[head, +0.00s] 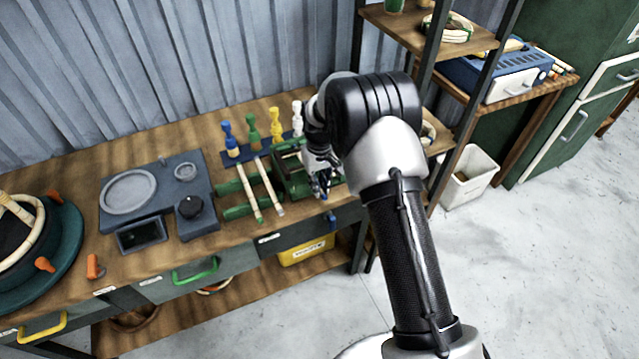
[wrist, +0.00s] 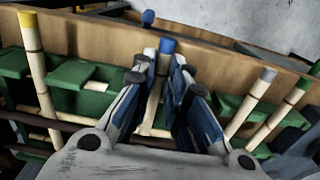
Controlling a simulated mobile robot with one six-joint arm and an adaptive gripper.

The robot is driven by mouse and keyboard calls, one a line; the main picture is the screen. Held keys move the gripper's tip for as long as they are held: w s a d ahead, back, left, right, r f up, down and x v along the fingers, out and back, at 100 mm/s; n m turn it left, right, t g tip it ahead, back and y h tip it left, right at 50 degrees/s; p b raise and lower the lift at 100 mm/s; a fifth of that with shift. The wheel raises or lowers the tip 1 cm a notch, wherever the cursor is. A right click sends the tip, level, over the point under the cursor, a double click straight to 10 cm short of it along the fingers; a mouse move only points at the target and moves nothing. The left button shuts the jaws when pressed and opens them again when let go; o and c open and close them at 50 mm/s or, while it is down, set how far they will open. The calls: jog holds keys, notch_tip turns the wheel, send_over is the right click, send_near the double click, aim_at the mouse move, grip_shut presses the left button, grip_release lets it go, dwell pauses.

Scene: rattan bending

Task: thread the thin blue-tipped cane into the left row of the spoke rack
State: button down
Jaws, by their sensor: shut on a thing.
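The blue-tipped cane (wrist: 166,47) is pale and thin and stands out between my gripper's fingers in the wrist view, its blue end toward the table's front edge. My gripper (wrist: 163,72) is shut on it. In the head view my gripper (head: 322,184) is low over the bench, at the right end of a green rack (head: 288,181), and the cane cannot be told apart there. Green blocks of the rack (wrist: 72,101) also show in the wrist view. Which part is the left row, and whether the cane touches the rack, I cannot tell.
A yellow-tipped cane (wrist: 36,65) stands left in the wrist view; a grey-tipped cane (wrist: 252,101) and a green-tipped one (wrist: 288,108) are right. Blue, green, yellow and white pegs (head: 276,125) stand behind the rack. A dark device (head: 160,200) sits left on the bench.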

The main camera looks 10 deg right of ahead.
jog(key=c, duration=1.5)
grip_release()
jog(key=s+d+r+m+t, duration=0.1)
jog(key=s+r, duration=0.3)
jog(key=r, duration=0.8)
jog(key=s+d+r, duration=0.2)
jog(key=s+r, duration=0.1)
jog(key=r, duration=0.9)
jog(key=s+d+r+t, duration=0.1)
jog(key=s+d+r, duration=0.1)
jog(key=s+r, duration=0.6)
jog(key=s+f+m+t, duration=0.1)
jog(key=s, duration=0.6)
jog(key=s+d, duration=0.1)
jog(key=s, duration=0.6)
jog(key=s+d+f+m+t, duration=0.1)
jog(key=s, duration=0.6)
jog(key=shift+s+f+m+t, duration=0.2)
jog(key=shift+f+m+t, duration=0.1)
